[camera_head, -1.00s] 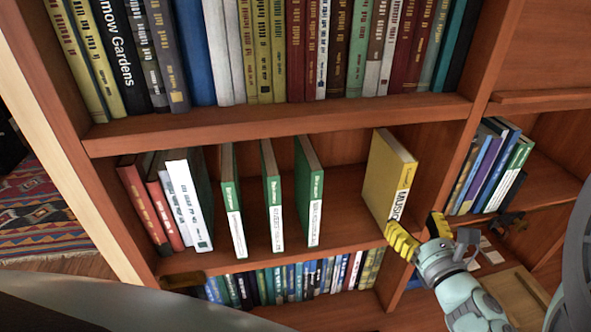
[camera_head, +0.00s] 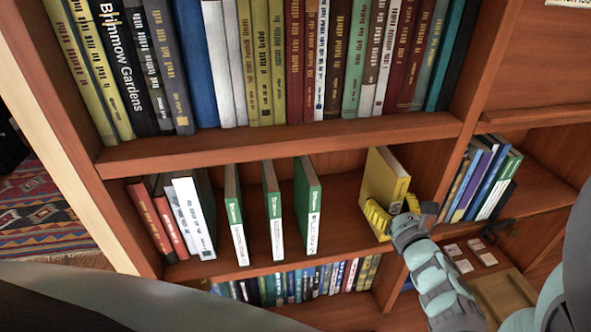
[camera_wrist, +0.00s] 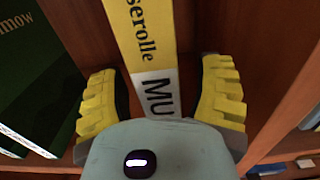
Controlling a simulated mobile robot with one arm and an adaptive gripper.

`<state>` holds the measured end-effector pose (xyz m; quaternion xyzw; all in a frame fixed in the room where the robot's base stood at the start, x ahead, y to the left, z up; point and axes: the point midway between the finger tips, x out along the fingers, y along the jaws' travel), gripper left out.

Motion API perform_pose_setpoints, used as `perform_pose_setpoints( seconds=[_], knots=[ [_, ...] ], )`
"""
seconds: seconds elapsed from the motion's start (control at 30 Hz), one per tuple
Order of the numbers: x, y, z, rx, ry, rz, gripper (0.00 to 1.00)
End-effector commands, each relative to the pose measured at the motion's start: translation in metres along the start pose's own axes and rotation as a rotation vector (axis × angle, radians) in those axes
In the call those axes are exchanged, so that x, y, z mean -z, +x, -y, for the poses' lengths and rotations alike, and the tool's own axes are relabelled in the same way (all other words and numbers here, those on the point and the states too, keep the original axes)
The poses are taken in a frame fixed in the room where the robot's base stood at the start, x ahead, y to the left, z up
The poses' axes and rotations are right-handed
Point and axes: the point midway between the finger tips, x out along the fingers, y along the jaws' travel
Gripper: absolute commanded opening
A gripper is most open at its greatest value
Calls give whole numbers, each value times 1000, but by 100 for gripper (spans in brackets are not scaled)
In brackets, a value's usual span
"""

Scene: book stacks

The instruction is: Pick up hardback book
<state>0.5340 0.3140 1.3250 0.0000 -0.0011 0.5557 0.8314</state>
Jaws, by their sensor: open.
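A yellow hardback book (camera_head: 384,175) with a white label at its lower spine stands upright at the right of the middle shelf. Its spine (camera_wrist: 144,40) faces me in the wrist view. My gripper (camera_head: 393,218) has yellow fingers and is at the lower part of this book. In the wrist view my gripper (camera_wrist: 162,100) is open, with one finger on each side of the spine and a visible gap on both sides. The bottom of the spine is hidden behind my gripper's body.
Three green books (camera_head: 308,205) stand apart at the middle of the same shelf (camera_head: 345,235). Red and white books (camera_head: 160,215) lean at its left end. A wooden divider (camera_head: 455,180) is close on the right. Packed rows fill the shelves above and below.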

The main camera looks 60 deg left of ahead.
Motion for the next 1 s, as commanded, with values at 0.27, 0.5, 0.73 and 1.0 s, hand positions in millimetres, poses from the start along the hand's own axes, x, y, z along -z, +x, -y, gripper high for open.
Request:
perform_pose_setpoints(
  seconds=[0.27,0.5,0.73,1.0],
  knots=[
    [0,23,-1,-3,1,-2,66],
    [1,25,-1,-4,1,-2,66],
    [1,25,-1,-3,1,-2,57],
    [1,25,0,-2,1,-2,29]
  ],
)
